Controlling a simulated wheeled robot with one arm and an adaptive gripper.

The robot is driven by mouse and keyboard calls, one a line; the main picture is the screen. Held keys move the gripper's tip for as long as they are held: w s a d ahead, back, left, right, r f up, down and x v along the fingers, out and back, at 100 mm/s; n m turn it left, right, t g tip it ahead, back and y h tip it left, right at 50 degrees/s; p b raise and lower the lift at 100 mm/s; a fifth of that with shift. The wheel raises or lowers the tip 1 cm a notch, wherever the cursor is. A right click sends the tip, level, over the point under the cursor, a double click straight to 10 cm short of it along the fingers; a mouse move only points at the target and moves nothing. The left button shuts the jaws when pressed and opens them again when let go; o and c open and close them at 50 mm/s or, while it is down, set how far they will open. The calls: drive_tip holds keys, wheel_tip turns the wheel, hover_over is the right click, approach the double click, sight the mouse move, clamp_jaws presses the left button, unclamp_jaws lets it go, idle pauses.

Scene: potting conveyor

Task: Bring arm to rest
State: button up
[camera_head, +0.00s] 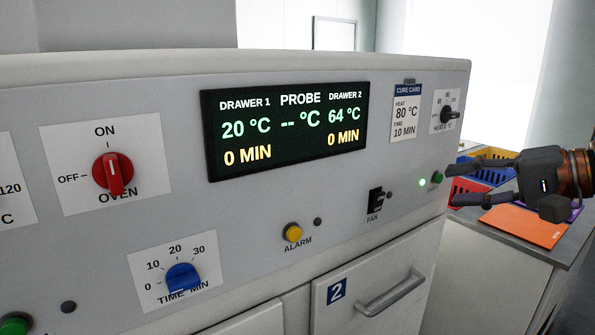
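My gripper (453,185) is at the right edge of the view, its dark fingers pointing left toward the oven's control panel (240,215). The two fingers are spread apart with nothing between them. Their tips are close to the right end of the panel, near a green button (437,177) with a lit green lamp (422,182) beside it. I cannot tell whether a fingertip touches the panel. Only the gripper and an orange-brown wrist part show; the rest of the arm is out of view.
The display (287,128) reads 64 °C for drawer 2. The drawer 2 handle (391,293) sticks out below. Behind my gripper, a grey table (540,246) holds an orange mat (525,226), a yellow crate (490,153), a blue crate (484,170) and a red crate (468,188).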

drive_tip(key=s+a+f+n+g+h, duration=0.2)
drive_tip(key=s+a+f+g, duration=0.2)
drive_tip(key=a+f, duration=0.45)
drive_tip(key=s+a+f+n+g+h, duration=0.2)
drive_tip(key=s+a+f+n+g, duration=0.1)
drive_tip(key=a+f, duration=0.55)
drive_tip(key=s+d+f+n+g+h, duration=0.1)
drive_tip(key=s+d+f+g+h, duration=0.25)
drive_tip(key=s+f, duration=0.55)
drive_tip(key=s+d+f+n+g+h, duration=0.1)
drive_tip(key=s+d+f+g+h, duration=0.2)
drive_tip(key=s+f, duration=0.5)
wheel_tip(320, 180, up, 16)
drive_tip(key=w+t+p, duration=0.1)
drive_tip(key=t+p, duration=0.1)
drive_tip(key=p, duration=1.3)
drive_tip(key=shift+d, duration=0.25)
drive_tip(key=shift+w+y, duration=0.1)
drive_tip(key=shift+y, duration=0.15)
